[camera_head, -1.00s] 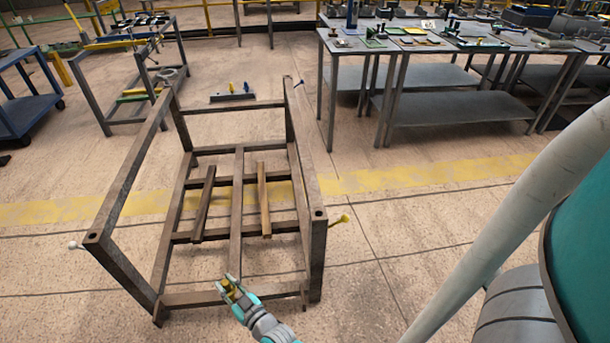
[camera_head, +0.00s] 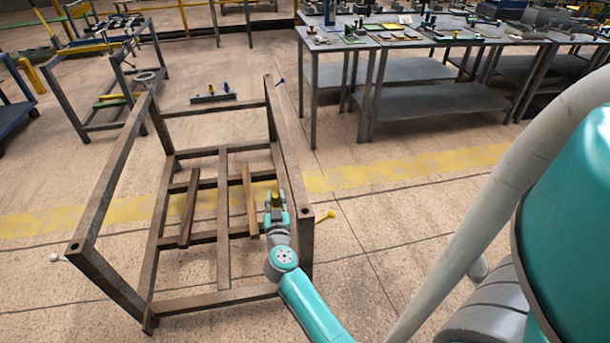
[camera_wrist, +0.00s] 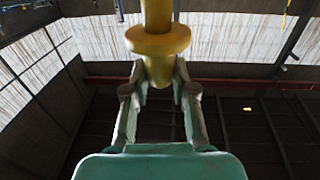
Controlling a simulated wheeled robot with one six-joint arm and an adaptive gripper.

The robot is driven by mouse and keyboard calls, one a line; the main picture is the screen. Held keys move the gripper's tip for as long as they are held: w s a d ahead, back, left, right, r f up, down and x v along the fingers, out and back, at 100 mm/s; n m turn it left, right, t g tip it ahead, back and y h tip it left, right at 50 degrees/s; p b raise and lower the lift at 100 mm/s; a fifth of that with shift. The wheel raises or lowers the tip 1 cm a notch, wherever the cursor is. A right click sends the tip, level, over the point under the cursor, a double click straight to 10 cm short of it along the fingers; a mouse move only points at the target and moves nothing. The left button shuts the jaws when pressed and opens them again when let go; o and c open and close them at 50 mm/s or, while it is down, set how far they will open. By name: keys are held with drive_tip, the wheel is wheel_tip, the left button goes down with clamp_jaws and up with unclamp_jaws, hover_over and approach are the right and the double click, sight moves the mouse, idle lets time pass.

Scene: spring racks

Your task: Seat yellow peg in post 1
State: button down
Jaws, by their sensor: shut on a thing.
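My gripper (camera_head: 276,205) is shut on a yellow peg. In the wrist view the peg (camera_wrist: 157,42) has a wide round collar, stands between the two fingers and points up past the top edge. In the head view only a little yellow shows at the fingertips. A rusty metal frame (camera_head: 222,220) stands ahead with upright corner posts. My gripper appears over its right side, just left of the near right post top (camera_head: 306,213), which has a dark hole. The near left post top (camera_head: 73,246) also has a hole. Which is post 1 cannot be told.
A yellow-headed pin (camera_head: 325,216) sticks out right of the near right post. A white-tipped pin (camera_head: 54,257) is at the near left, a blue one (camera_head: 281,82) at the far right. Metal tables (camera_head: 440,105) with parts stand behind. Floor to the right is open.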

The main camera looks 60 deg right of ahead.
drive_tip(key=s+d+r+m+g+h, duration=0.1)
drive_tip(key=s+d+r+m+g, duration=0.1)
drive_tip(key=d, duration=0.8)
drive_tip(key=s+r+g, duration=0.1)
drive_tip(key=s+r, duration=0.1)
drive_tip(key=s, duration=0.1)
drive_tip(key=shift+h, duration=0.4)
drive_tip(key=shift+a+r, duration=0.1)
drive_tip(key=shift+s+a+f, duration=0.1)
drive_tip(key=shift+a+f, duration=0.1)
drive_tip(key=shift+f, duration=1.25)
drive_tip(key=shift+s+a+f, duration=0.1)
drive_tip(key=shift+a+f, duration=0.1)
drive_tip(key=shift+f, duration=1.2)
drive_tip(key=shift+f, duration=3.5)
drive_tip(key=c, duration=0.9)
unclamp_jaws()
drive_tip(key=shift+o, duration=0.2)
drive_tip(key=shift+f, duration=0.1)
